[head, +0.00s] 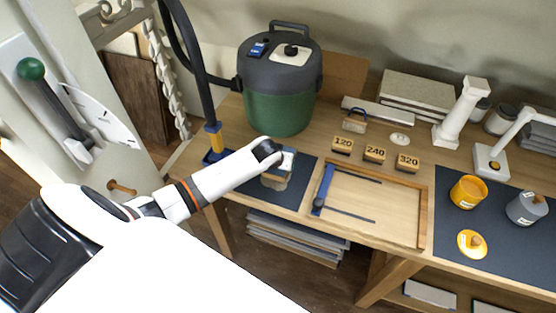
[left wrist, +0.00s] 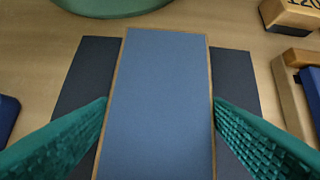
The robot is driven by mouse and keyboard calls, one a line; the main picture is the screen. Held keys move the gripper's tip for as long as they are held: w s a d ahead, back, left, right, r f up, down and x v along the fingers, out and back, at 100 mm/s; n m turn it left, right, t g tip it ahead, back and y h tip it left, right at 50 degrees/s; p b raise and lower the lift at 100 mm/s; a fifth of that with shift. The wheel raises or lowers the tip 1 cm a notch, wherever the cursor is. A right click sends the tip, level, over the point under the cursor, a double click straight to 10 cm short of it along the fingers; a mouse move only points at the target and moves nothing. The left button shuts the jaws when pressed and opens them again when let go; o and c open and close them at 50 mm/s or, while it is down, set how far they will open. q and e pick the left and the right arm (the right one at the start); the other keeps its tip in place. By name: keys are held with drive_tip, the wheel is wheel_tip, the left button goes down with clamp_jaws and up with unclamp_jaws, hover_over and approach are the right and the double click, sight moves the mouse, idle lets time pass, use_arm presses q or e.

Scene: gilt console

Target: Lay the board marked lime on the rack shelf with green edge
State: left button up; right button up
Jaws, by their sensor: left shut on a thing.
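My left gripper (head: 277,170) is over the dark mat at the left part of the bench. In the left wrist view, its two green ribbed fingers (left wrist: 161,99) are shut on a blue-grey slab (left wrist: 160,60) with thin wooden edges, one finger along each long side. In the head view the held piece is small and mostly hidden by the gripper. I see no lime marking on it. I cannot make out a rack shelf with a green edge in either view. My right gripper is not in view.
A green and black vacuum (head: 281,85) stands behind the gripper. A wooden frame (head: 424,215) with a blue clamp lies to the right. Numbered blocks (head: 375,154) stand behind it. Grey boards (head: 290,240) are stacked under the bench. Yellow and grey pots (head: 468,191) stand far right.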

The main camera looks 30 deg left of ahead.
use_arm(q)
drive_tip(key=shift+f, duration=0.4)
drive_tip(key=shift+f, duration=0.1)
drive_tip(key=o, duration=1.2)
drive_tip(key=shift+c, duration=0.2)
drive_tip(key=shift+o, duration=0.2)
